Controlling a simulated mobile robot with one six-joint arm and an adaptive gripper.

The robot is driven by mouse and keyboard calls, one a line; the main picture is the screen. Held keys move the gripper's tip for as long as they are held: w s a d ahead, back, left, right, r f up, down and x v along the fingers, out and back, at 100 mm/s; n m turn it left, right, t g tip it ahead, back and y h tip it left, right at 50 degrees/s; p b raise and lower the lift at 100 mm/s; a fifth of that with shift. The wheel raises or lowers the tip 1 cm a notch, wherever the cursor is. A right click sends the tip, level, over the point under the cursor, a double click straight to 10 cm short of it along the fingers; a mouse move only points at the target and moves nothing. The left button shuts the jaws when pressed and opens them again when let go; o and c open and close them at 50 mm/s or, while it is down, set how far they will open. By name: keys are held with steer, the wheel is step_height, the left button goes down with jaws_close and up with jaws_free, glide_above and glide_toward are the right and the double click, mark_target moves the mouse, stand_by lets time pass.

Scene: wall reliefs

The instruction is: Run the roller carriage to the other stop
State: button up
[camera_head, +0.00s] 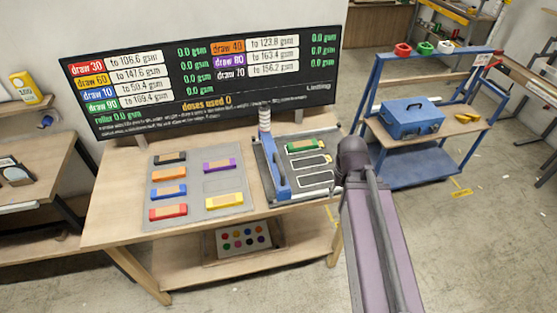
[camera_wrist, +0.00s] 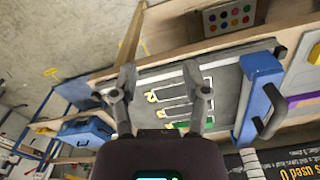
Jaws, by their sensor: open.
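The blue roller carriage (camera_head: 275,170) stands at the left end of the grey bed (camera_head: 318,187) on the table. In the wrist view the carriage (camera_wrist: 258,90) is at the right, with a dark curved handle (camera_wrist: 272,112) on its side. A green block (camera_head: 306,145) lies on the bed's back outlined slot; the other outlined slots in front look empty. My gripper (camera_wrist: 160,95) is open and empty, over the bed and to the side of the carriage, not touching it. In the head view my wrist hides the fingers at the bed's right end.
A grey tray (camera_head: 198,213) with several coloured blocks lies left of the bed. A dark display board (camera_head: 205,85) stands behind and reads "doses used 0" and "roller 0.0 gsm". A blue trolley with a blue toolbox (camera_head: 412,117) stands right. A card with coloured dots lies on the lower shelf.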

step_height(320, 180, up, 13)
steer(key=n+y+p, duration=0.2)
steer(key=n+p, duration=0.1)
steer(key=p, duration=1)
glide_above(279, 162)
steer(key=d, duration=0.3)
steer(key=shift+w+a+g, duration=0.1)
steer(key=shift+w+g, duration=0.2)
steer(key=shift+w, duration=0.05)
steer(key=shift+f+b, duration=0.2)
steer(key=shift+b, duration=0.15)
steer(key=f+b, duration=0.4)
steer(key=a+f+b, duration=0.1)
steer(key=f+b, duration=0.4)
steer(key=a+f+b, duration=0.1)
steer(key=f+b, duration=0.3)
steer(key=shift+s+a+f, duration=0.15)
steer(key=shift+s+a, duration=0.1)
steer(key=shift+s, duration=0.1)
jaws_close()
